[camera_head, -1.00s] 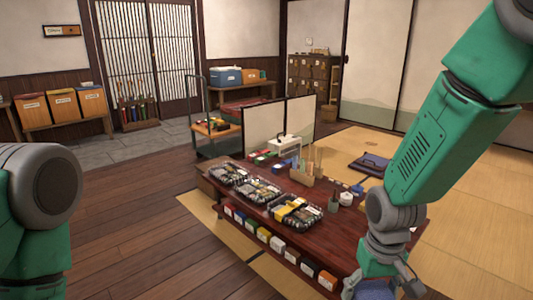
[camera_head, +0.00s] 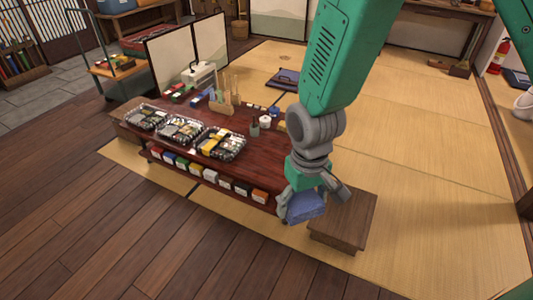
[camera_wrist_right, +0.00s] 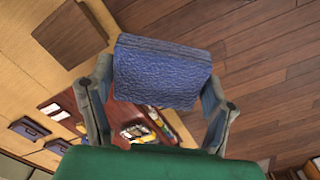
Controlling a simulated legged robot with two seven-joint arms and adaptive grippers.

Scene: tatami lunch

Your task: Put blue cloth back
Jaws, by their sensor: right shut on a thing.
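The blue cloth (camera_head: 305,207) is a folded pad held by my right gripper (camera_head: 310,198), in front of the right end of the low table. In the right wrist view the cloth (camera_wrist_right: 160,72) fills the space between the two fingers of the gripper (camera_wrist_right: 158,85), which is shut on it. The cloth hangs in the air near the small wooden stool (camera_head: 345,225); I cannot tell its exact height. My left gripper is not in view.
The dark red low table (camera_head: 268,152) carries several clear-lidded lunch boxes (camera_head: 221,142), a wooden holder (camera_head: 222,105) and small cups. Small coloured boxes (camera_head: 225,182) line its lower shelf. A folded blue item (camera_head: 288,78) lies on the tatami behind. Open tatami (camera_head: 430,150) lies to the right.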

